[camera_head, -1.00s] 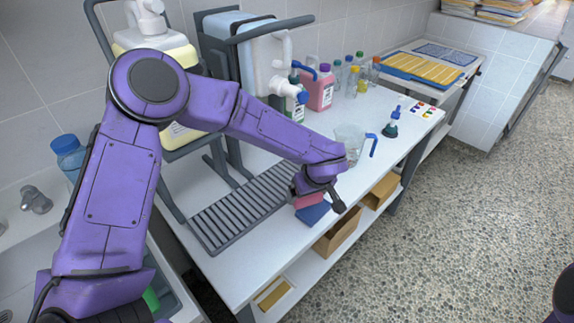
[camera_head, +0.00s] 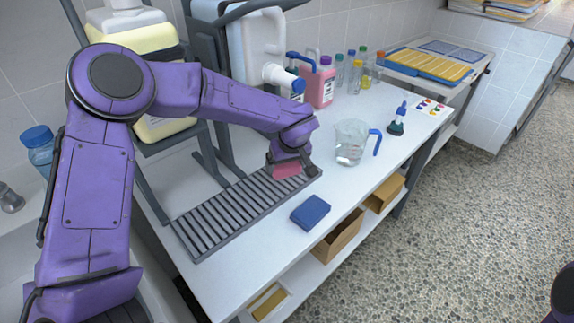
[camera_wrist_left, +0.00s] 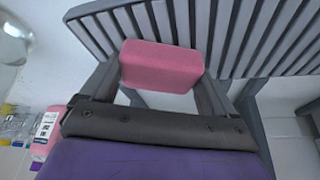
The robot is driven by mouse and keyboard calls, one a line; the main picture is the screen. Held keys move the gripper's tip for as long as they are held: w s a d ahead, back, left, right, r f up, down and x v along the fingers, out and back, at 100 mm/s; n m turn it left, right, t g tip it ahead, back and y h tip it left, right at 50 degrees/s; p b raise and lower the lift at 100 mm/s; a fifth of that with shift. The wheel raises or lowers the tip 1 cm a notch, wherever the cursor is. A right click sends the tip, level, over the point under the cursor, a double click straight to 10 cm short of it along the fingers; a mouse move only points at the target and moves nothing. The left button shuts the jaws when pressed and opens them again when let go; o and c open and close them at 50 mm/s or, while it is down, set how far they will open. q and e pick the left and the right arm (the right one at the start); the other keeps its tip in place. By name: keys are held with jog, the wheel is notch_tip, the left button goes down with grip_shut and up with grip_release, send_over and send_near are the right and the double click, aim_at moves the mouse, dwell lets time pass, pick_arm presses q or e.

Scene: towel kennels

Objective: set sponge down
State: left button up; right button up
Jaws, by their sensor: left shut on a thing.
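My left gripper (camera_head: 287,163) is shut on a pink sponge (camera_head: 287,171), over the far right end of the slatted grey rack (camera_head: 192,247). In the left wrist view, the pink sponge (camera_wrist_left: 160,67) sits between both fingers, with the rack's slats (camera_wrist_left: 245,30) behind it. I cannot tell whether the sponge touches the slats. A blue sponge (camera_head: 311,212) lies flat on the white bench (camera_head: 262,262), in front of the rack and apart from the gripper. My right gripper is not in view.
A beaker with a blue handle (camera_head: 351,145) stands right of the gripper. A dropper bottle (camera_head: 396,124) and a pink jug (camera_head: 320,86) stand farther back. Large canisters (camera_head: 145,50) on stands rise behind the rack. The bench around the blue sponge is clear.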

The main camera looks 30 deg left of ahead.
pick_arm(q)
jog(key=shift+w+a+f, duration=0.1)
jog(key=shift+f, duration=0.1)
jog(key=o, duration=0.7)
jog(key=shift+o, duration=0.2)
jog(key=shift+v, duration=1.7)
jog(key=s+d, duration=0.2)
jog(key=d, duration=0.1)
jog(key=s+d, duration=0.3)
jog(key=s+d+b, duration=0.1)
jog(key=s+d, duration=0.1)
jog(key=d, duration=0.1)
jog(key=shift+s+f, duration=0.1)
jog(key=shift+s, duration=0.3)
